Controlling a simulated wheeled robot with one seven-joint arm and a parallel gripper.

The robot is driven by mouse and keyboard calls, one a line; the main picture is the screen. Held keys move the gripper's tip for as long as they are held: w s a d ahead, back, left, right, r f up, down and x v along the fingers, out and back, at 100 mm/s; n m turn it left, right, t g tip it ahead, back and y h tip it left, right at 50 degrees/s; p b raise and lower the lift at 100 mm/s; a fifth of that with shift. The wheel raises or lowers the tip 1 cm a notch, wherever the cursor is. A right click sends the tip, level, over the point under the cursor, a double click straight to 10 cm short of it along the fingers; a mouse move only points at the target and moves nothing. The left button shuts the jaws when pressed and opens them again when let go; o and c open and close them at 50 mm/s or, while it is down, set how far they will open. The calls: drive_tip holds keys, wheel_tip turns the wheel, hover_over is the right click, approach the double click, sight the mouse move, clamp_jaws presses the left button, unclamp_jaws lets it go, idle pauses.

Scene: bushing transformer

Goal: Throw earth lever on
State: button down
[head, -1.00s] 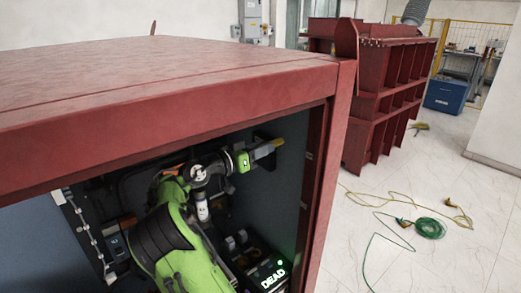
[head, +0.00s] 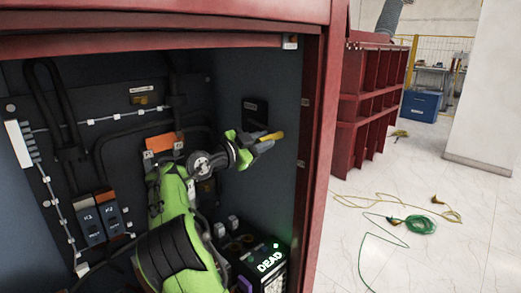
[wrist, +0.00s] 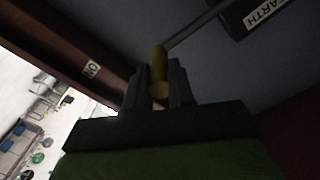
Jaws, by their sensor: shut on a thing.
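The earth lever has a yellow handle (head: 272,136) at the right inside wall of the red cabinet. In the wrist view the yellow handle (wrist: 159,73) sits between the two dark fingers of my gripper (wrist: 159,88), which are shut on it. A thin rod runs from the handle up and right toward a dark plate with an "EARTH" label (wrist: 264,13). In the head view my gripper (head: 262,140) reaches from the left to the handle, in front of a black plate (head: 255,111) on the wall.
Switches labelled K1 and K2 (head: 101,216) and an orange part (head: 163,143) are on the back wall. The red cabinet frame (head: 318,150) is close on the right. A "NO" label (wrist: 91,69) shows in the wrist view.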

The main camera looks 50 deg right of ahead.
drive_tip(key=shift+w+d+f+m+b, duration=0.1)
drive_tip(key=shift+w+f+m+b, duration=0.2)
drive_tip(key=shift+f+m+b, duration=0.5)
drive_tip(key=shift+w+a+f+m+b, duration=0.1)
drive_tip(key=shift+w+f+m+b, duration=0.2)
drive_tip(key=shift+f+b, duration=0.55)
drive_tip(key=shift+w+d+f+m+b, duration=0.1)
drive_tip(key=shift+w+f+m+b, duration=0.15)
drive_tip(key=shift+f+m+b, duration=0.65)
drive_tip(key=shift+f+n+p, duration=0.3)
drive_tip(key=shift+f+p, duration=0.1)
drive_tip(key=shift+p, duration=0.05)
drive_tip(key=c, duration=1)
unclamp_jaws()
drive_tip(key=shift+w, duration=0.1)
drive_tip(key=shift+r, duration=0.1)
drive_tip(key=a, duration=0.5)
drive_tip(key=w+a+p, duration=0.1)
drive_tip(key=a, duration=0.9)
drive_tip(key=shift+w+a, duration=0.3)
drive_tip(key=shift+a, duration=0.05)
